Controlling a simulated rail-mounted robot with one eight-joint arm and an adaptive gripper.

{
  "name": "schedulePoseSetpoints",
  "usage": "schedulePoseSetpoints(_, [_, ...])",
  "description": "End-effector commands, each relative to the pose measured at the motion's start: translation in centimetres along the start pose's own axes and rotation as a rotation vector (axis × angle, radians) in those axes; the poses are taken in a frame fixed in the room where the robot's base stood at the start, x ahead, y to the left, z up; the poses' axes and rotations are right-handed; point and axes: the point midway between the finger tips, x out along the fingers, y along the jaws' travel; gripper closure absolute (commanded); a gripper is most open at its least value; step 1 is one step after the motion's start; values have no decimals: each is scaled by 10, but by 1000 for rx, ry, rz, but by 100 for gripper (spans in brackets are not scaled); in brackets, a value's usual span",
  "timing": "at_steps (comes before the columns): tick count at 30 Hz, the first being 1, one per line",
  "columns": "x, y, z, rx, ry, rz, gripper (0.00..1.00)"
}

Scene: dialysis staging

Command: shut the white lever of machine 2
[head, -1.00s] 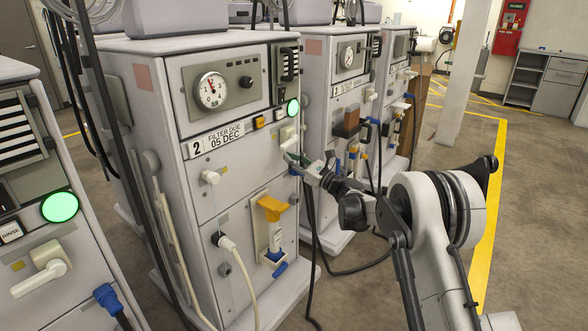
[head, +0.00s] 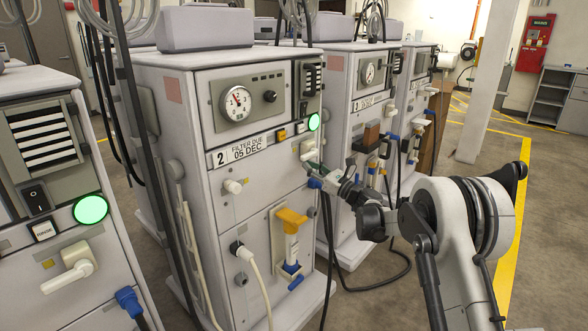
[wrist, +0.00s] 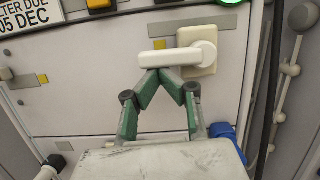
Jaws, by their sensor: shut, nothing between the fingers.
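Machine 2 (head: 160,100) stands in the middle of the head view, with a "2" beside its filter label. Its white lever (head: 308,148) is on the upper right of the front, below the green light. In the wrist view the white lever (wrist: 178,57) lies about level, its arm pointing left from a square mount on the right. My gripper (head: 312,166) is just below the lever. In the wrist view my gripper (wrist: 158,70) has its green fingers together at the tips, empty, under the lever's free end; I cannot tell whether they touch it.
A yellow-handled fitting (head: 291,220) and a white hose (head: 250,258) are lower on the same front. A blue connector (wrist: 226,135) sits right of my fingers. A dark cable (wrist: 270,80) hangs at the right. Other machines stand on both sides; open floor lies right.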

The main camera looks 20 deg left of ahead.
Motion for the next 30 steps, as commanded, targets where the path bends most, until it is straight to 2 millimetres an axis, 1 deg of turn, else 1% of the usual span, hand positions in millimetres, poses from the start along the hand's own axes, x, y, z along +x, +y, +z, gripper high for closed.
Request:
schedulePoseSetpoints(1, [4, 4, 5, 3, -5, 7, 100])
schedulePoseSetpoints(11, [5, 6, 4, 4, -8, 10, 100])
schedulePoseSetpoints(14, [3, 6, -5, 4, -7, 10, 100])
schedulePoseSetpoints(16, [1, 6, -15, 4, -6, 9, 100])
schedulePoseSetpoints(21, [-8, 4, -47, 3, -1, 4, 100])
schedulePoseSetpoints(24, [-31, 2, -38, 2, -1, 1, 100])
schedulePoseSetpoints(30, [-71, 3, -39, 2, 0, 1, 100])
